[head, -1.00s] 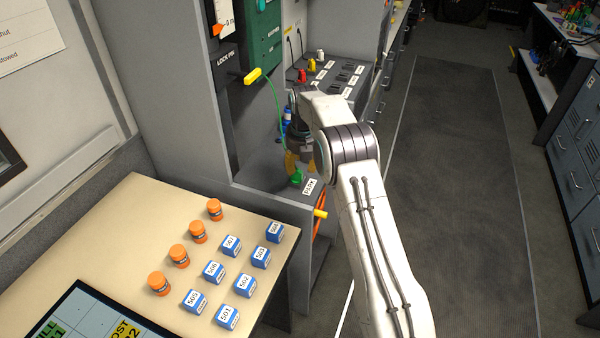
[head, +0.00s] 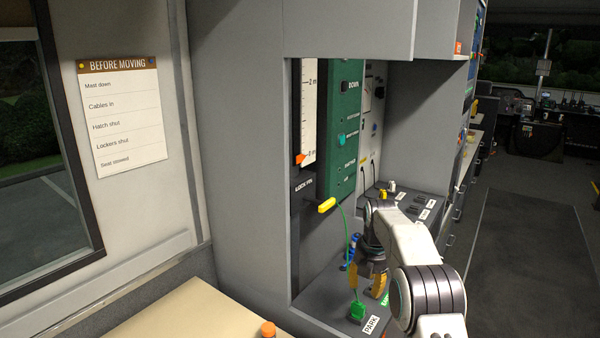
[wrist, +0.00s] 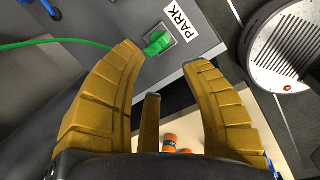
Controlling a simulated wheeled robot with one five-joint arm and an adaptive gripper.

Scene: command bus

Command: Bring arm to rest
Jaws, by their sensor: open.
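My arm (head: 432,290) reaches up from the lower right of the head view and bends down into the grey cabinet alcove. My gripper (head: 368,290) hangs near the alcove's front ledge, beside a green plug (head: 357,309). In the wrist view my gripper (wrist: 172,62) has its yellow fingers spread with nothing between them. The green plug (wrist: 157,41) sits in a socket by the PARK label (wrist: 181,21), apart from the fingers. A green cable runs from it up to the yellow lock pin handle (head: 327,205).
A green control panel (head: 344,130) and a mast scale (head: 309,110) stand at the alcove's back. A switch console (head: 405,205) is behind my arm. A beige table (head: 190,312) with an orange-capped bottle (head: 268,329) is at the lower left. The aisle floor (head: 525,250) is clear.

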